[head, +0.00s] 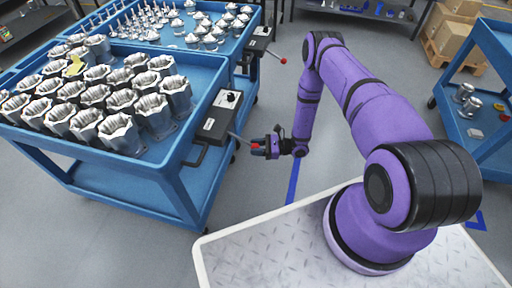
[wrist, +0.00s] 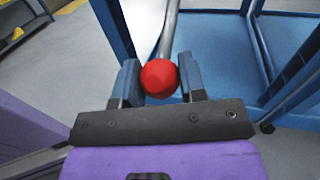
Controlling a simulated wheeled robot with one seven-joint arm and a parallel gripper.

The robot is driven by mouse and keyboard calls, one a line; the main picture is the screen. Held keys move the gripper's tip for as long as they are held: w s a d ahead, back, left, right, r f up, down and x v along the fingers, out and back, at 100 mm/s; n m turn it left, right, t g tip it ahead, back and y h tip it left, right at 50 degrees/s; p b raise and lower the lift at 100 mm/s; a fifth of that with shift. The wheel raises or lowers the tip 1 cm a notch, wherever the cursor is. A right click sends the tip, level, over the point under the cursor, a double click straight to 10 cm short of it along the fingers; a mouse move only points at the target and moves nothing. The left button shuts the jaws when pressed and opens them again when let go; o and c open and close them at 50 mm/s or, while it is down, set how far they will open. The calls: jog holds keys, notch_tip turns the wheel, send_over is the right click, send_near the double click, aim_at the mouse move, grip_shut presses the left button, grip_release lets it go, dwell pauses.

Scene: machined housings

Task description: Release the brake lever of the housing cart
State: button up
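The housing cart (head: 190,160) is the blue cart at left, with rows of silver housings (head: 120,132) on its top deck. Its brake lever (head: 238,138) is a thin metal rod slanting out from a control box (head: 217,122) at the cart's right end. The lever ends in a red ball knob, seen best in the wrist view (wrist: 160,78). My gripper (head: 262,148) is at this knob. In the wrist view its two fingers (wrist: 160,82) stand on either side of the knob and appear to touch it. The rod runs away beyond the knob.
A second blue cart (head: 235,62) behind carries smaller metal parts and has its own red-knobbed lever (head: 275,56). Another blue cart (head: 490,150) stands at right. Grey floor lies open between the carts.

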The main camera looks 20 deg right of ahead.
grip_shut()
jog(key=shift+d+r, duration=0.1)
jog(key=shift+s+d+r+h, duration=0.15)
jog(key=shift+d+r+h, duration=0.05)
jog(key=shift+r+h, duration=0.5)
notch_tip(320, 180, up, 9)
jog(key=g+h, duration=0.2)
jog(key=h, duration=0.1)
jog(key=m+g+h, duration=0.1)
jog(key=g+h, duration=0.1)
jog(key=h, duration=0.1)
jog(key=shift+d+m, duration=0.1)
jog(key=shift+m, duration=0.2)
jog(key=shift+w+a+r+h, duration=0.15)
jog(key=shift+a+r+h, duration=0.1)
jog(key=shift+r, duration=0.4)
jog(key=shift+w+a+r+h, duration=0.1)
jog(key=shift+a+r+h, duration=0.15)
jog(key=shift+r, duration=0.35)
jog(key=o, duration=1.1)
grip_release()
jog(key=shift+c, duration=0.2)
